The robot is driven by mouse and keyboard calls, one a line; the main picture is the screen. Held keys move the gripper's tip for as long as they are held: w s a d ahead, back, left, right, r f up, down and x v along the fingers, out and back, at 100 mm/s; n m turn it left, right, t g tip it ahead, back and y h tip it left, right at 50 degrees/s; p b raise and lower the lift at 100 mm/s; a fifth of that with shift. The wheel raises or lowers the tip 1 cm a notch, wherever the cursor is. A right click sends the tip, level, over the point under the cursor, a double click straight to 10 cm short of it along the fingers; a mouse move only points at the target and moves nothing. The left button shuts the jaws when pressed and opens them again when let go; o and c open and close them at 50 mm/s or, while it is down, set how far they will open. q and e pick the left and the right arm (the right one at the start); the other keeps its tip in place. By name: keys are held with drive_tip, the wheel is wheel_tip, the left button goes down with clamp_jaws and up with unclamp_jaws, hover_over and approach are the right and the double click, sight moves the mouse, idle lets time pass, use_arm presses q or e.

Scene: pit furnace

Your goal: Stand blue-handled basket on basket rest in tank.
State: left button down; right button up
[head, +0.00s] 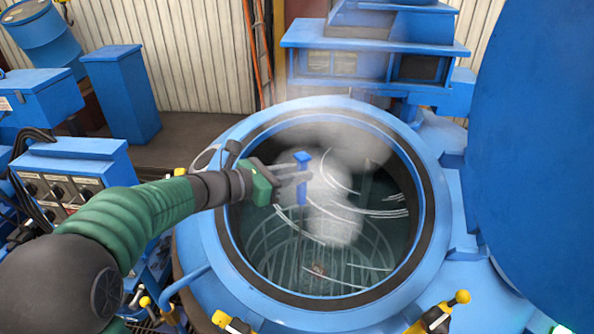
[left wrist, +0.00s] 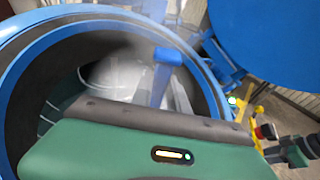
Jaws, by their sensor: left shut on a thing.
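My left gripper (head: 290,177) is over the mouth of the round blue tank (head: 205,240), shut on the blue handle (head: 302,160) of the basket. The blue handle stands upright between the fingers, and its top also shows in the left wrist view (left wrist: 166,58). Below it, a thin rod runs down into the tank. A pale wire cage or grid (head: 345,265) shows deep in the tank. I cannot tell which part is the basket and which is the basket rest. White vapour hides much of the inside.
A large blue round lid (head: 535,130) stands open at the right. A blue hooded box (head: 370,50) is behind the tank. A control box (head: 75,175) is at the left. Yellow-knobbed clamps (head: 437,317) sit around the front rim.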

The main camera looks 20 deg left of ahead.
use_arm(q)
wheel_tip(320, 180, down, 11)
drive_tip(key=b, duration=0.9)
drive_tip(key=shift+f, duration=0.2)
drive_tip(key=shift+a+f+b, duration=0.1)
drive_tip(key=shift+f+b, duration=0.15)
drive_tip(key=shift+b, duration=0.1)
drive_tip(key=c, duration=1.2)
unclamp_jaws()
drive_tip(key=shift+o, duration=0.8)
drive_tip(key=shift+f, duration=0.2)
drive_tip(key=o, duration=0.4)
drive_tip(key=shift+o, duration=0.2)
drive_tip(key=shift+r, duration=0.1)
